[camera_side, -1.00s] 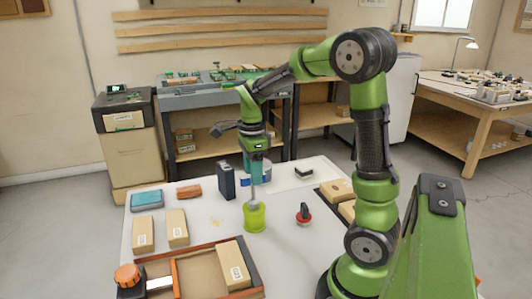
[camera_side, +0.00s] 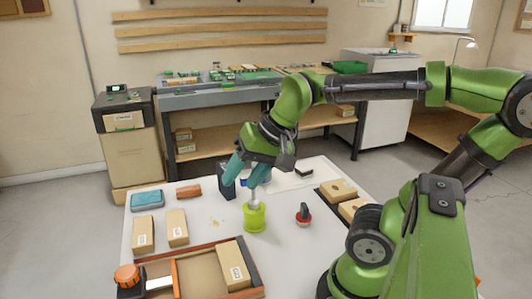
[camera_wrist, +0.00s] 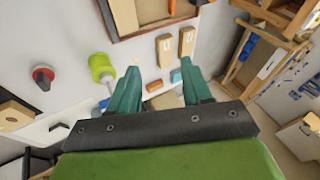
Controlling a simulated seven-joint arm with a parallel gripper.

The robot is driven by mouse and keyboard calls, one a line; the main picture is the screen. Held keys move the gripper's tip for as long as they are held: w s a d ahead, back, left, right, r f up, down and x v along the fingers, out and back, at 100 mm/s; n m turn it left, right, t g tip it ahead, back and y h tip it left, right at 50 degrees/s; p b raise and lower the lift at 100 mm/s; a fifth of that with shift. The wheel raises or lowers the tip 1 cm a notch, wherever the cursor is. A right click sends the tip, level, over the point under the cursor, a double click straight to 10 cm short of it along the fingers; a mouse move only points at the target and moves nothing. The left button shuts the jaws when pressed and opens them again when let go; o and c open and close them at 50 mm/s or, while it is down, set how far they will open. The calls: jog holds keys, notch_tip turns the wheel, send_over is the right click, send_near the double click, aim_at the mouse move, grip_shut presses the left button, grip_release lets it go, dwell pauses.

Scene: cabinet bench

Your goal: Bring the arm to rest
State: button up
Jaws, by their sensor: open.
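My gripper (camera_side: 241,184) is open, with its teal fingers spread and nothing between them. It is tilted above the back middle of the white table (camera_side: 200,205). The fingers also show in the wrist view (camera_wrist: 159,70), apart and empty. The yellow-green round object (camera_side: 254,218) with a pale stem stands upright on the table just below and in front of the gripper. In the wrist view it lies left of the fingers (camera_wrist: 101,66). The fingers partly hide a dark upright box (camera_side: 226,188) and a blue object behind them.
A red-based, dark-handled object (camera_side: 304,216) stands to the right, near two cardboard boxes (camera_side: 338,190) on a dark tray. Two cartons (camera_side: 177,228), a blue block (camera_side: 147,200) and a brown block (camera_side: 189,191) lie left. A wooden tray (camera_side: 205,272) holding a carton is at the front.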

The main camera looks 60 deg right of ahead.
jog(key=s+a+n, duration=0.1)
jog(key=n, duration=0.1)
jog(key=s+a+f+n+t, duration=0.1)
jog(key=n, duration=0.1)
jog(key=shift+a, duration=0.2)
jog(key=shift+o, duration=0.3)
jog(key=shift+r, duration=0.1)
